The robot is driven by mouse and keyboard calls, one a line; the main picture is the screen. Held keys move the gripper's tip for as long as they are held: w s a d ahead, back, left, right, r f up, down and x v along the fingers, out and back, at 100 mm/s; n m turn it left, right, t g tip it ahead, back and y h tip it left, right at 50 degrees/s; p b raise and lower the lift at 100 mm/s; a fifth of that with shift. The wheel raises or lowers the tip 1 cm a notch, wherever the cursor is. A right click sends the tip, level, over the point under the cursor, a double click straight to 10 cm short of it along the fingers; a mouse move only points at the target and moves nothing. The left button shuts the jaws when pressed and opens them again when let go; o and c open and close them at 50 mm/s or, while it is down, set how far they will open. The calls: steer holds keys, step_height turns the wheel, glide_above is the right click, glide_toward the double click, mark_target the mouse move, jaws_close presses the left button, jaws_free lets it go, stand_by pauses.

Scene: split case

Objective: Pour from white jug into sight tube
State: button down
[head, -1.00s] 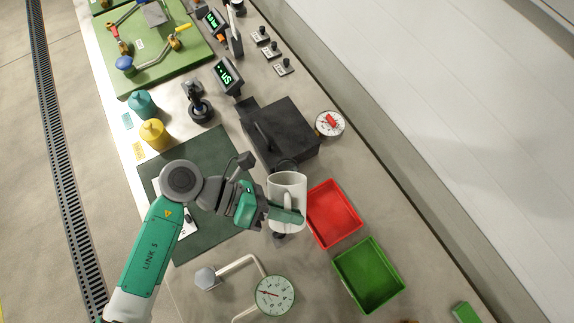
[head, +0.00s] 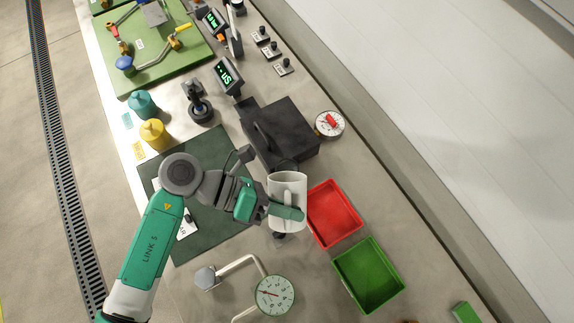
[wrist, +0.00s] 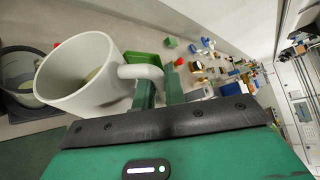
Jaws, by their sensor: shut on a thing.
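The white jug (head: 283,188) is held above the bench in the head view, left of the red tray. My gripper (head: 290,212) is shut on its handle. In the wrist view the jug (wrist: 72,85) is large at the left, its mouth facing the camera, with a pale yellowish patch inside. The fingers (wrist: 160,92) close around the lower handle. A dark round vessel (wrist: 18,75) with a paler inside stands left of the jug in the wrist view, partly covered by it. I cannot tell whether it is the sight tube, which I cannot clearly pick out.
A black box-shaped device (head: 285,130) stands just behind the jug. A red tray (head: 334,212) and a green tray (head: 368,275) lie to the right. A round dial (head: 275,295) and bent pipe (head: 237,265) are at the front. A dark green mat (head: 215,235) lies under my arm.

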steer(key=shift+w+r+n+g, duration=0.6)
steer(key=shift+w+r+n, duration=0.25)
steer(key=shift+r, duration=0.3)
stand_by(2.6)
steer(key=s+f+m+t, duration=0.1)
steer(key=s+f+m, duration=0.1)
steer(key=shift+f, duration=0.35)
steer(key=shift+s, duration=0.2)
steer(key=shift+w, duration=0.3)
steer(key=shift+s+f+m+t, duration=0.25)
steer(key=shift+f+t, duration=0.1)
steer(key=shift+t, duration=0.15)
steer(key=s+f+m+t, duration=0.4)
steer(key=s+f+m, duration=0.2)
steer(key=f, duration=0.3)
steer(key=shift+s+a+f+t, duration=0.3)
steer(key=shift+s+f, duration=0.1)
steer(key=shift+s, duration=0.35)
